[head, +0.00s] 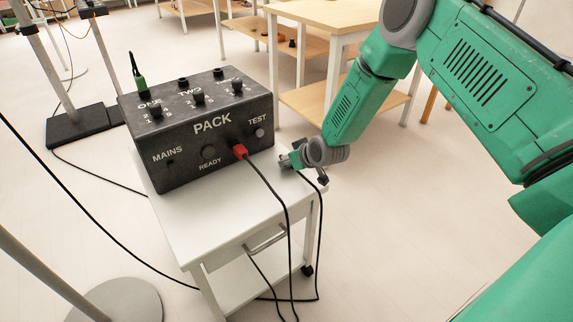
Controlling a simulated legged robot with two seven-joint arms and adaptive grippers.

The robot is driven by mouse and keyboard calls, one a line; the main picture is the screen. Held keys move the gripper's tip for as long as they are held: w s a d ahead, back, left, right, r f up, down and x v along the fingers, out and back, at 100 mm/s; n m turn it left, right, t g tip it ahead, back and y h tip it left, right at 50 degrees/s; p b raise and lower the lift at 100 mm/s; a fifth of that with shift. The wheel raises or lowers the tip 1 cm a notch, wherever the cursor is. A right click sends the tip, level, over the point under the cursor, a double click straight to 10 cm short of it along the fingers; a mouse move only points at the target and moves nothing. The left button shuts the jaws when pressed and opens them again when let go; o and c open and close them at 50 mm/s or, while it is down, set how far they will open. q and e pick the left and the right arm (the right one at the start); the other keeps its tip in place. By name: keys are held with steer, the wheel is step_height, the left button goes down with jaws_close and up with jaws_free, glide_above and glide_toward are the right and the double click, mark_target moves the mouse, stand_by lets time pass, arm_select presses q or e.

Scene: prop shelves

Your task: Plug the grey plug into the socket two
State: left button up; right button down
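The dark pack (205,135) stands on a white cart. Its top has sockets marked ONE, TWO and three, the last label hard to read. Socket two (183,82) is in the middle of the back row and looks empty. My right gripper (290,160) is low over the cart's right edge, to the right of the pack. A small greyish piece shows at its fingertips and a black cable runs down from there. I cannot make out whether this is the grey plug, or whether the fingers are closed on it. My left gripper is out of view.
A green plug (139,80) stands upright in socket one. A red plug (240,151) is in the pack's front, its cable hanging over the cart (205,225). Knobs stand in front of the sockets. Wooden tables (310,14) and metal stands are around.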

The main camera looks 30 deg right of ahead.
steer(key=shift+r+p, duration=1.45)
steer(key=shift+r, duration=0.5)
steer(key=p+v, duration=0.6)
steer(key=v, duration=0.1)
steer(key=shift+p, duration=0.3)
steer(key=shift+a, duration=0.1)
